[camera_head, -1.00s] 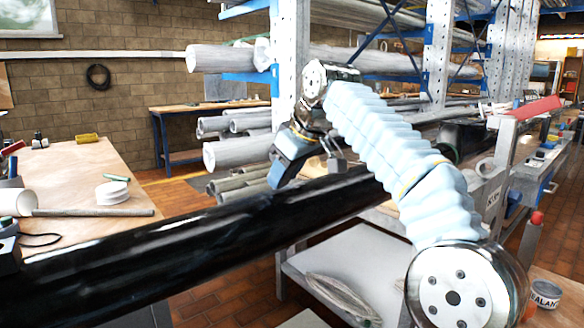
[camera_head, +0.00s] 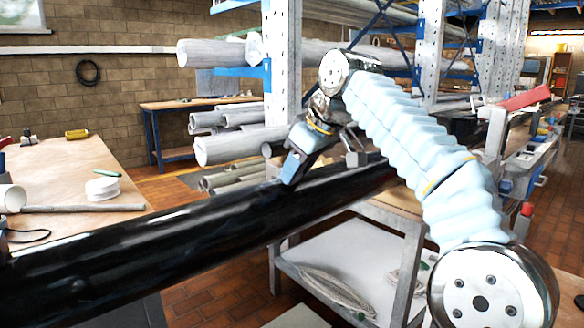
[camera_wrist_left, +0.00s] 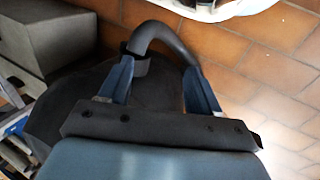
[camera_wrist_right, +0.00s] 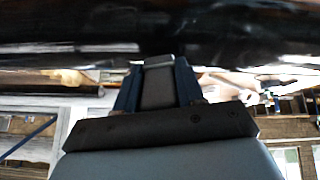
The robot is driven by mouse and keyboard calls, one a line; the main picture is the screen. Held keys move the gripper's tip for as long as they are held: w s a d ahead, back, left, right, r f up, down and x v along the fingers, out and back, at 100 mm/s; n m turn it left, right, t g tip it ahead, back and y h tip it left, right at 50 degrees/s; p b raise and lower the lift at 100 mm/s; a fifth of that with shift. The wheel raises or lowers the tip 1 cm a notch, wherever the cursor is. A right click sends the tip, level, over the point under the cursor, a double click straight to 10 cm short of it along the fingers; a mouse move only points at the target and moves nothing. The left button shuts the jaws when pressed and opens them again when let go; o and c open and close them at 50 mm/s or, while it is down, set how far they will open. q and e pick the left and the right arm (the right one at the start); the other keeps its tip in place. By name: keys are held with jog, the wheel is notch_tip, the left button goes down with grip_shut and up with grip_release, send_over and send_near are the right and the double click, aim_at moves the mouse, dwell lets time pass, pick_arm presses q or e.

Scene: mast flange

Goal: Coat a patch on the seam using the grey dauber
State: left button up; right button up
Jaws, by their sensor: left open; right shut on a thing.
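The long black mast (camera_head: 190,235) lies across the head view, rising from lower left towards the right. My right gripper (camera_head: 289,178) is at its upper side, pointing down. In the right wrist view, its blue fingers are shut on the grey dauber (camera_wrist_right: 158,85), whose end lies against the dark mast (camera_wrist_right: 230,40) in the picture. I cannot tell whether it touches. The seam and any coated patch cannot be made out. My left gripper (camera_wrist_left: 160,85) shows only in its wrist view. Its fingers are apart, with a dark curved tube (camera_wrist_left: 165,35) beyond them.
A wooden bench (camera_head: 65,185) at the left bears a white roll (camera_head: 101,187) and a grey rod (camera_head: 85,208). A metal trolley (camera_head: 330,255) stands below the mast. A rack with wrapped tubes (camera_head: 240,148) stands behind. Brick floor shows between.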

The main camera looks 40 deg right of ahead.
jog(key=shift+w+d+p, duration=0.1)
jog(key=shift+d+p, duration=0.2)
jog(key=shift+d, duration=0.55)
jog(key=shift+w+a+p, duration=0.1)
jog(key=shift+w+p, duration=0.2)
jog(key=shift+w, duration=0.8)
jog(key=shift+w+a+f, duration=0.1)
jog(key=shift+w, duration=0.8)
jog(key=shift+r, duration=1.5)
